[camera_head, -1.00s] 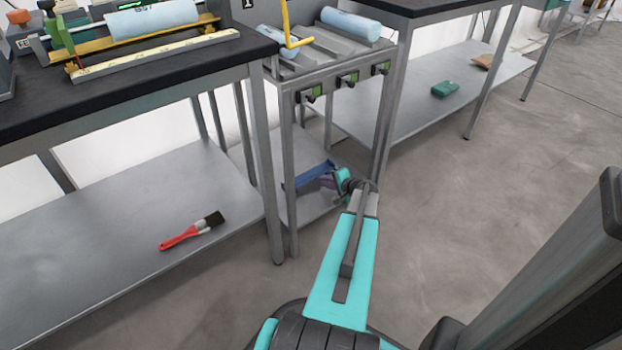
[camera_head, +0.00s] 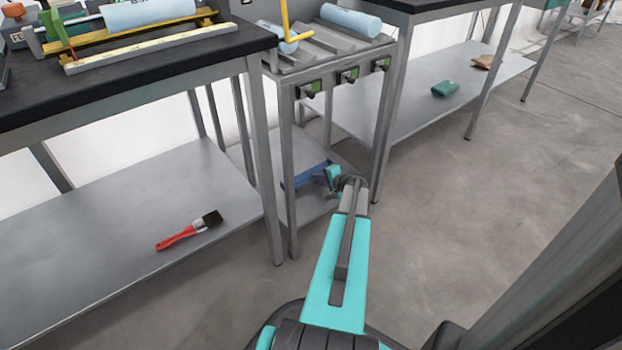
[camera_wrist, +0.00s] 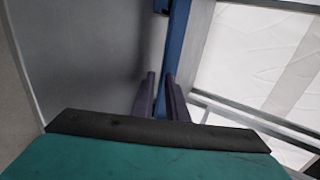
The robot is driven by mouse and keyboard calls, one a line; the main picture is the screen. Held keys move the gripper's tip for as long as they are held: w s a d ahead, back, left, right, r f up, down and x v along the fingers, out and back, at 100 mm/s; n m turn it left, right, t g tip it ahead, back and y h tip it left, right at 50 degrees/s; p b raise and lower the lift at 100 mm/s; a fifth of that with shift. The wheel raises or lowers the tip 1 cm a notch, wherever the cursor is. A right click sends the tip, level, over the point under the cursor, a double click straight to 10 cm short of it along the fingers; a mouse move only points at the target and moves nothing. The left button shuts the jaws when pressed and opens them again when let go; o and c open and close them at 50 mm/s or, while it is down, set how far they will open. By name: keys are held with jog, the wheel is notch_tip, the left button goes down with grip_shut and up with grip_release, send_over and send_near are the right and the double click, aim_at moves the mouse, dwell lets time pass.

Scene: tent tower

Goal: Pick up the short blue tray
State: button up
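The short blue tray (camera_head: 294,181) sits on the low shelf of the narrow middle stand, in the head view. It also shows in the wrist view as a long blue strip (camera_wrist: 178,38) running away from me. My gripper (camera_wrist: 161,78) has its two dark purple fingers apart, with part of the blue strip showing between and beyond them. I cannot tell whether the fingers touch the tray. In the head view, my teal wrist is at the tray's right end and mostly hides the fingers.
The stand's legs and its valve-fitted upper rack (camera_head: 330,65) frame the low shelf (camera_head: 305,212). A red-handled brush (camera_head: 188,231) lies on the left bench's lower shelf. A green block (camera_head: 445,89) lies on the right bench's lower shelf. The floor at right is clear.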

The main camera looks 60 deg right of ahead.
jog(key=shift+c, duration=0.3)
grip_shut()
dwell(0.3)
jog(key=shift+r, duration=0.15)
notch_tip(320, 180, up, 28)
jog(key=p, duration=0.9)
jog(key=shift+f, duration=0.2)
